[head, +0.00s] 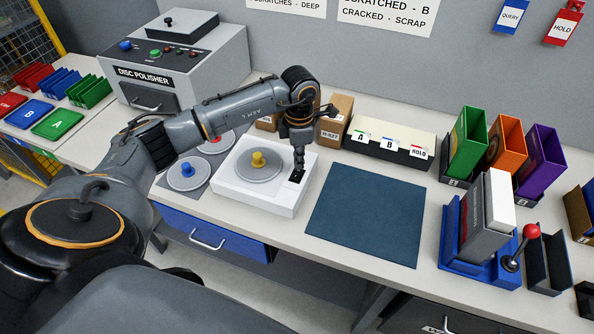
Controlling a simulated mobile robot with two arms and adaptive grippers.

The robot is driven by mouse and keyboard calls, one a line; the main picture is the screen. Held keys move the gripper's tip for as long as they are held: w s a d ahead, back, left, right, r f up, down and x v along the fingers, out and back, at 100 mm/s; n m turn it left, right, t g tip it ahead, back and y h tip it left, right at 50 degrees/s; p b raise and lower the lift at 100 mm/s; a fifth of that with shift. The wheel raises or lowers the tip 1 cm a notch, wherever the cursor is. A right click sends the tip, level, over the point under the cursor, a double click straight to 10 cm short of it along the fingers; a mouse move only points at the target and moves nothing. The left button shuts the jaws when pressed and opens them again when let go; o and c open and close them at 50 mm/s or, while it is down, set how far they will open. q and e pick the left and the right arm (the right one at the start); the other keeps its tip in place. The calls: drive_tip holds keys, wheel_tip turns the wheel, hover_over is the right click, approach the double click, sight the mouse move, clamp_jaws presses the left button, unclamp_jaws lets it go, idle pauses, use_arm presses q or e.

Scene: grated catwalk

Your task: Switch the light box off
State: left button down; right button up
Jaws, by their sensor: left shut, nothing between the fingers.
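The light box appears to be the low white box (262,199) in the middle of the bench. A grey disc (262,170) with a yellow knob lies on its top. A small black switch (296,176) sits at the box's right side. My left gripper (299,165) points straight down, shut and empty, with its tips at or just above the switch. I cannot tell whether they touch it, and they hide part of it. Which way the switch is tipped is too small to tell. My right gripper is out of view.
A dark blue mat (366,215) lies clear to the right. Behind stand brown boxes (335,123) and a card file (390,150). A disc with a blue knob (188,174) is to the left, near the disc polisher (172,75). A blue fixture with a red-knobbed lever (520,245) stands right.

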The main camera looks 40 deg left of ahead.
sight(299, 171)
use_arm(q)
drive_tip(key=shift+r+p, duration=1.35)
drive_tip(key=shift+r, duration=1.3)
